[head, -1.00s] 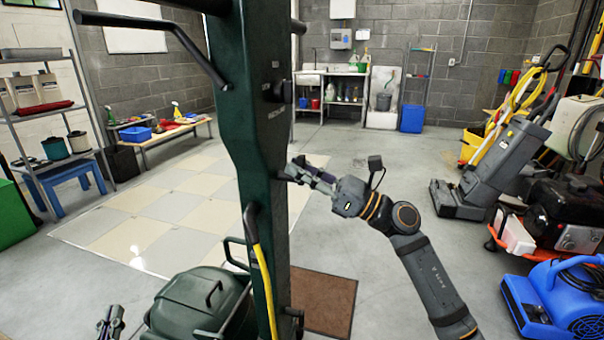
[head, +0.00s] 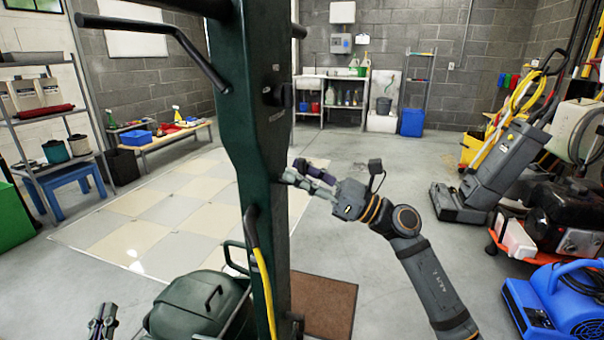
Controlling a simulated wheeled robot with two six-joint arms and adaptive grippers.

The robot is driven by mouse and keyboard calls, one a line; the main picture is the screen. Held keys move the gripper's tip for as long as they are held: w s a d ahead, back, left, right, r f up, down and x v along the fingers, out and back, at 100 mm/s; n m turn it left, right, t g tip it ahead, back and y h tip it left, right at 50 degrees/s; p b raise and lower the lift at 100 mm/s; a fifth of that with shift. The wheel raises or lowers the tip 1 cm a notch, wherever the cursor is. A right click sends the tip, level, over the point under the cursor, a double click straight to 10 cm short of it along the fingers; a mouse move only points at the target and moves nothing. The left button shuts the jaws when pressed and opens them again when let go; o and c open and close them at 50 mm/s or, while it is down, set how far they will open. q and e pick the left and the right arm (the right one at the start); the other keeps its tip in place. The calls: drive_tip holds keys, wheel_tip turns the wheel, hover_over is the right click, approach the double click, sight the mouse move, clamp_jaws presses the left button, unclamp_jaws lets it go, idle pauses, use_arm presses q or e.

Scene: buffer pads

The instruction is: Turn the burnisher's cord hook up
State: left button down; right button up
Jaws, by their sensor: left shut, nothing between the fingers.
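The burnisher's dark green column (head: 258,150) stands upright close in front of me, with its green body (head: 195,305) at lower left. A small black fitting (head: 282,95) sticks out on the column's right side; I cannot tell for certain whether it is the cord hook. A black piece (head: 250,222) lower on the column meets a yellow cord (head: 264,285) that runs down. My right gripper (head: 292,171) is at the column's right edge, below the black fitting, its fingers apart; contact is unclear. My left gripper (head: 103,322) is shut and empty at bottom left.
A bar handle (head: 150,30) juts left from the column's top. A brown mat (head: 325,305) lies behind the column. A blue blower (head: 560,305) and an upright grey machine (head: 495,165) stand at right. Open tiled floor (head: 130,225) lies at left.

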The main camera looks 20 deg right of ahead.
drive_tip(key=shift+d, duration=0.1)
drive_tip(key=v, duration=0.7)
drive_tip(key=shift+s+d, duration=0.1)
drive_tip(key=shift+d, duration=0.05)
idle(0.4)
